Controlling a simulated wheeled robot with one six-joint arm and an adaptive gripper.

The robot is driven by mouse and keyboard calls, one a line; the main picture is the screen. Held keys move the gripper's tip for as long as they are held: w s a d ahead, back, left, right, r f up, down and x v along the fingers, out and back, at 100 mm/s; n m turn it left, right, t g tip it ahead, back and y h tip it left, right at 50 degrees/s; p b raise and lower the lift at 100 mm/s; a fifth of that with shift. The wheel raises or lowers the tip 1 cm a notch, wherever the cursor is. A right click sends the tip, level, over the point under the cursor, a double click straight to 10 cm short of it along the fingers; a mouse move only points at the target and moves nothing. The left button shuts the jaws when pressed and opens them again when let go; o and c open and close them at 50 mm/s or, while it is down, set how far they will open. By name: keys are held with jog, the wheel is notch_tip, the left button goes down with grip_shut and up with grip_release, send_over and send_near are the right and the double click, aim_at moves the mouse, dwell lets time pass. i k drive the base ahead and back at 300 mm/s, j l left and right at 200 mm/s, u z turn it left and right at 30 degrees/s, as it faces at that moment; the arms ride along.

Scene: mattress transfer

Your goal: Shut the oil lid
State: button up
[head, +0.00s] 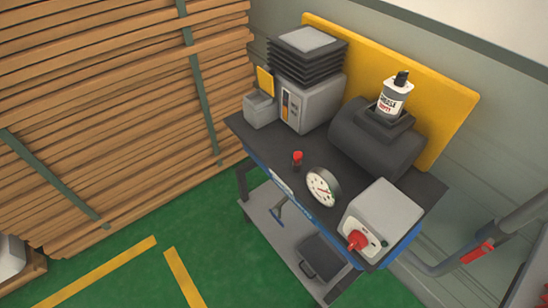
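A dark grey horizontal cylinder tank (365,140) lies on the machine table at the right back. A white bottle (394,97) with a dark label and red print stands upright on top of the tank, in or on a dark square collar (388,120). The bottle has a black cap (401,78). I cannot make out a separate oil lid or whether it is open or shut. My gripper is not in view.
The dark table (265,145) also bears a grey machine (312,100), a red knob (297,156), a round gauge (322,188) and a grey box with a red switch (357,240). Stacked planks (100,110) stand at left. Green floor (215,235) before the table is clear.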

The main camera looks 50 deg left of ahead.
aim_at(265, 80)
jog(key=u, duration=0.85)
